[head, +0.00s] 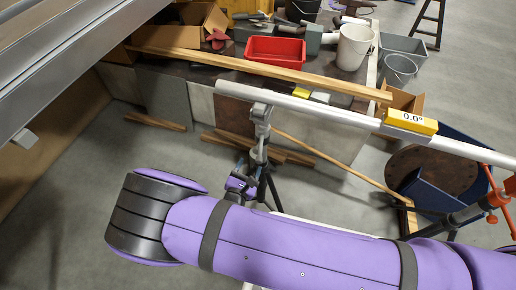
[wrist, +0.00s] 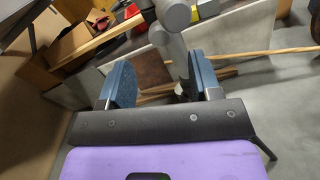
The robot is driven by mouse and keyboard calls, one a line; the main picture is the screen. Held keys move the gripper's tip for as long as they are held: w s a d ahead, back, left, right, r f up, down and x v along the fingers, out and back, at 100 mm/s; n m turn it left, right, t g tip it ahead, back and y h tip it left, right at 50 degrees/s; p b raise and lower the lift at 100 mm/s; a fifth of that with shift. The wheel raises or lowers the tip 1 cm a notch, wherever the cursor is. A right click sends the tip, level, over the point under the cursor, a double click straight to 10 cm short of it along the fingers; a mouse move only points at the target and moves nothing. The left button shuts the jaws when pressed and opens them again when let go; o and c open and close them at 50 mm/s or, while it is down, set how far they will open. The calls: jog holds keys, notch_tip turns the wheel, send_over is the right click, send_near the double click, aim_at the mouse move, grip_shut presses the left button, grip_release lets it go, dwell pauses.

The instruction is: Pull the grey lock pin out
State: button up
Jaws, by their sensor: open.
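A grey stand head (head: 261,118) on a dark tripod holds up a long pale pipe (head: 290,101) in the head view. The stand's grey post (wrist: 176,55) also shows in the wrist view, in line with the gap between my fingers, nearer the right one. I cannot pick out the grey lock pin for certain. My gripper (wrist: 161,80) is open, with a blue-padded finger on each side and nothing held. I cannot tell how far the post is from the fingers. In the head view my purple arm covers the lower part of the tripod.
A yellow level reading 0.0° (head: 411,122) sits on the pipe. A second stand with orange parts (head: 492,197) is at the right. Behind the pipe, a bench carries a red tray (head: 274,52) and a white bucket (head: 354,46). Timber planks (head: 232,147) lie on the floor.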

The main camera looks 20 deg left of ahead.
aim_at(256, 152)
jog(key=w, duration=0.8)
jog(key=shift+d, duration=0.3)
